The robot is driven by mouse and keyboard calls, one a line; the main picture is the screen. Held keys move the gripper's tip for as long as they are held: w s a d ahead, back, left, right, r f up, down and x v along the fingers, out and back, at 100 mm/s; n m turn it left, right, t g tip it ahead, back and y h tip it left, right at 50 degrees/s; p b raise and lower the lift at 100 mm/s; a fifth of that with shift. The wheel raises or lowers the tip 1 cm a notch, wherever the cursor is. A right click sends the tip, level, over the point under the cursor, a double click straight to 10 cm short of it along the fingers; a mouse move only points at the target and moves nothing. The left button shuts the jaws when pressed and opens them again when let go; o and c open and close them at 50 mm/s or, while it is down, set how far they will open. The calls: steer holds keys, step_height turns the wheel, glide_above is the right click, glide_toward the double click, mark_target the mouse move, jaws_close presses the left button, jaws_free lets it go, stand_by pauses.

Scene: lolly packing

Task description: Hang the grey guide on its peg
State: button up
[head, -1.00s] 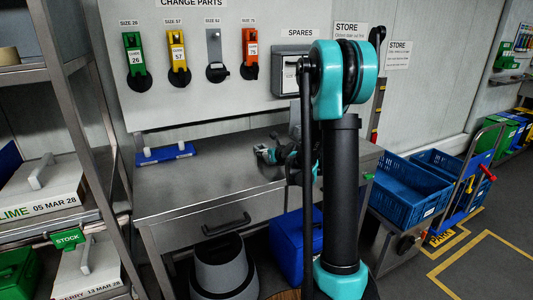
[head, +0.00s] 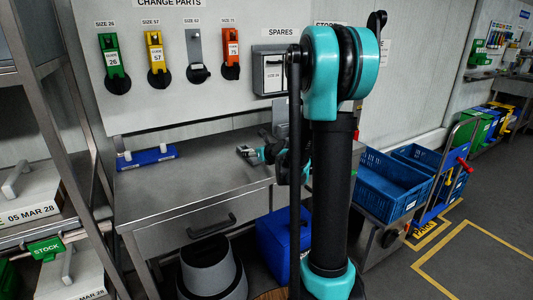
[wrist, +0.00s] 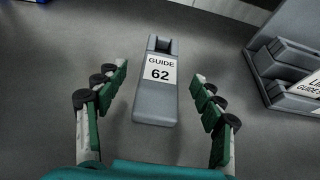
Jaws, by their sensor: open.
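The grey guide (wrist: 157,100), labelled "GUIDE 62", shows in the wrist view against the grey bench top, its long axis pointing away from me. My gripper (wrist: 160,76) is open and empty, with one finger on each side of the guide and a gap to both. I cannot tell how high the fingers are above it. In the head view my gripper (head: 246,152) is low over the bench, and I cannot make out the guide there. Under the "SIZE 62" sign on the board, a grey strip (head: 194,46) shows above a dark round peg base (head: 198,74).
Green (head: 111,55), yellow (head: 155,52) and orange (head: 231,50) guides hang on the board. A blue block (head: 147,158) sits on the bench (head: 190,185) at left. A grey case (wrist: 290,75) is right of the guide. Blue crates (head: 390,185) stand at right.

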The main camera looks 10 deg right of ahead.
steer(key=v, duration=1.1)
steer(key=shift+s+r, duration=0.1)
steer(key=shift+s, duration=0.25)
